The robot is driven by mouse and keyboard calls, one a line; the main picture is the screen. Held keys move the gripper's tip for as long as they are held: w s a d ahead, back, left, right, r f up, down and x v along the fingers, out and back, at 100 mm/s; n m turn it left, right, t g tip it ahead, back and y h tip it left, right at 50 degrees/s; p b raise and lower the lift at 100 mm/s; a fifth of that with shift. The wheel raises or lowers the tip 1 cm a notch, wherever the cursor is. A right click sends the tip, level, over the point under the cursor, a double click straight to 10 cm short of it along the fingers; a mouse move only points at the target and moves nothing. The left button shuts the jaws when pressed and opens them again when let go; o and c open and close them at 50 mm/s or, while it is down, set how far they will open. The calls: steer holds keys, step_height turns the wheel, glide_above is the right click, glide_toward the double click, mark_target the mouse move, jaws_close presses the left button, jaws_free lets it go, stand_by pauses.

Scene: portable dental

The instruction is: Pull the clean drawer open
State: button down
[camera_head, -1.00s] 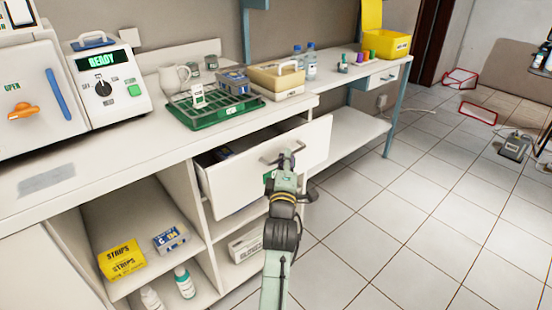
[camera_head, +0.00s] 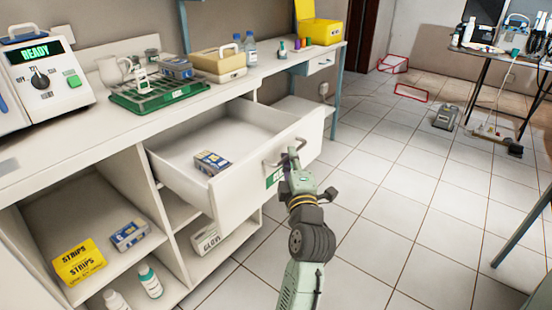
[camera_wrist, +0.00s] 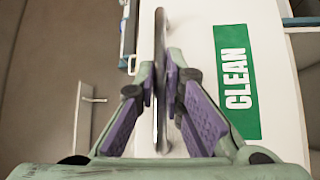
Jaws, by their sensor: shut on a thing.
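The clean drawer (camera_head: 240,198) is pulled well out of the white counter unit in the head view. A small blue and white box (camera_head: 212,163) lies inside it. Its front carries a green label, mostly hidden by my arm there; the wrist view shows the label (camera_wrist: 237,82) reading CLEAN. My gripper (camera_head: 293,158) is at the drawer's bar handle (camera_head: 272,160). In the wrist view the purple-padded fingers of my gripper (camera_wrist: 163,90) are closed on the metal handle (camera_wrist: 160,40), one on each side.
Open shelves below hold a yellow STRIPS box (camera_head: 79,263), bottles (camera_head: 149,281) and a glove box (camera_head: 208,238). A green rack (camera_head: 160,95) stands on the counter. A dark table (camera_head: 500,60) stands at the back right.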

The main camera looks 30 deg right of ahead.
steer(key=shift+s+d, duration=0.35)
steer(key=shift+s, duration=0.5)
steer(key=c, duration=1.7)
jaws_free()
steer(key=v, duration=0.7)
steer(key=shift+s+a, duration=0.1)
steer(key=shift+s, duration=0.2)
